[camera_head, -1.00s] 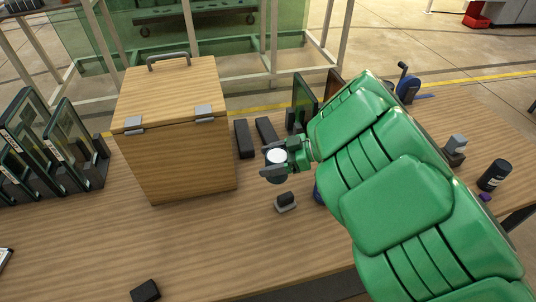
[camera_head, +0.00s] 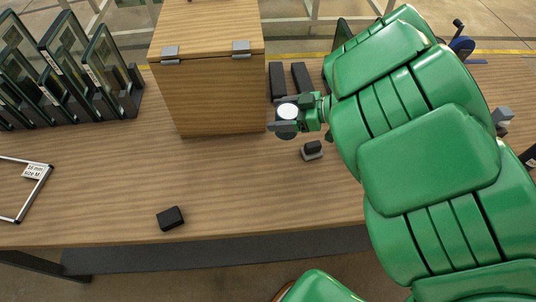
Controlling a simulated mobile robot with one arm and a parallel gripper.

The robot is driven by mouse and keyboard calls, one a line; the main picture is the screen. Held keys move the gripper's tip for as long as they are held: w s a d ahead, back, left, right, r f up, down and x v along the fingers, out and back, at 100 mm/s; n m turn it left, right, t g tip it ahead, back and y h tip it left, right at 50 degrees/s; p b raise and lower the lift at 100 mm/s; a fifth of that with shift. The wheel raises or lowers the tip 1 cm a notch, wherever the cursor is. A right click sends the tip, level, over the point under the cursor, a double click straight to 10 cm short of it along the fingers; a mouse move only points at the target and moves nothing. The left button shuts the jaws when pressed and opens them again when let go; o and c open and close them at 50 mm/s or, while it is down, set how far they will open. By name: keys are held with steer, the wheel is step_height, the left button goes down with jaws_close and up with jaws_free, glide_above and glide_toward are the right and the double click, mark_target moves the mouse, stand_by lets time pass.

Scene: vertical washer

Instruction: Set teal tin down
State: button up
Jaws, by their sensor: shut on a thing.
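My gripper (camera_head: 291,119) is shut on a small round tin with a white top (camera_head: 287,111). It holds the tin just right of the wooden box, over the middle of the table (camera_head: 250,185). The tin's side is mostly hidden by the dark fingers, so its teal colour is hard to make out. I cannot tell how far the tin is above the table.
The hinged wooden box (camera_head: 215,95) stands left of my gripper. A small grey and black block (camera_head: 312,150) lies just below right. Two dark bars (camera_head: 278,80) lie behind. A black block (camera_head: 170,217) is near the front edge. Framed panels (camera_head: 60,70) stand left.

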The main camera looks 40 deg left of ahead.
steer(key=shift+s+a+f, duration=0.55)
steer(key=shift+s+f, duration=0.2)
steer(key=shift+f, duration=1.05)
steer(key=shift+s+a+f, duration=0.55)
steer(key=shift+s+f, duration=0.25)
steer(key=shift+f, duration=1)
steer(key=shift+s+a+f, duration=0.55)
steer(key=shift+s+f, duration=0.2)
steer(key=shift+f, duration=1.05)
steer(key=shift+f, duration=0.15)
steer(key=o, duration=1.2)
steer(key=shift+d+r, duration=0.15)
steer(key=shift+r, duration=0.05)
steer(key=shift+v, duration=5.85)
steer(key=shift+w+r, duration=0.1)
steer(key=shift+w, duration=0.05)
